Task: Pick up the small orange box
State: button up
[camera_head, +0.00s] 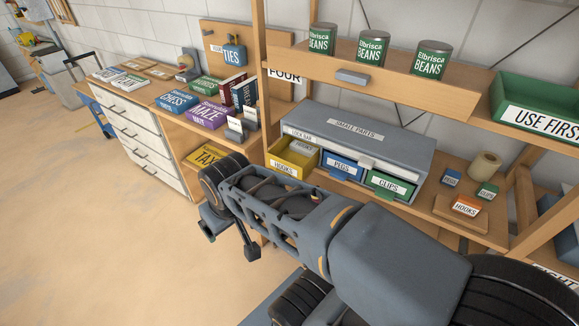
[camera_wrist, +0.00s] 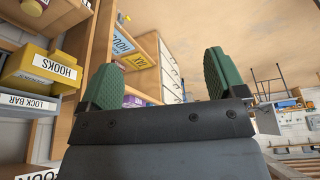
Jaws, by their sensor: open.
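The small orange box (camera_head: 466,206), labelled HOOKS, sits on a wooden board on the shelf at the right in the head view. A small blue box (camera_head: 451,178) and a small green box (camera_head: 487,191) stand just behind it. My gripper shows in the wrist view (camera_wrist: 160,82) with its two green fingers wide apart and nothing between them. In the head view my arm reaches to the left, and its end is well left of the orange box, in front of the shelf. The orange box does not show in the wrist view.
A grey small-parts cabinet (camera_head: 352,134) with yellow, blue and green drawers stands left of the board. A tan roll (camera_head: 485,165) stands behind the small boxes. Bean cans (camera_head: 372,47) and a green bin (camera_head: 540,112) are on the shelf above. A wooden post (camera_head: 259,60) rises near the cabinet.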

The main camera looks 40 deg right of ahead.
aim_at(469, 206)
jog(key=z, duration=1.35)
jog(key=k, duration=0.25)
jog(key=z, duration=1.85)
jog(key=k, duration=0.5)
jog(key=u, duration=0.4)
jog(key=i, duration=0.5)
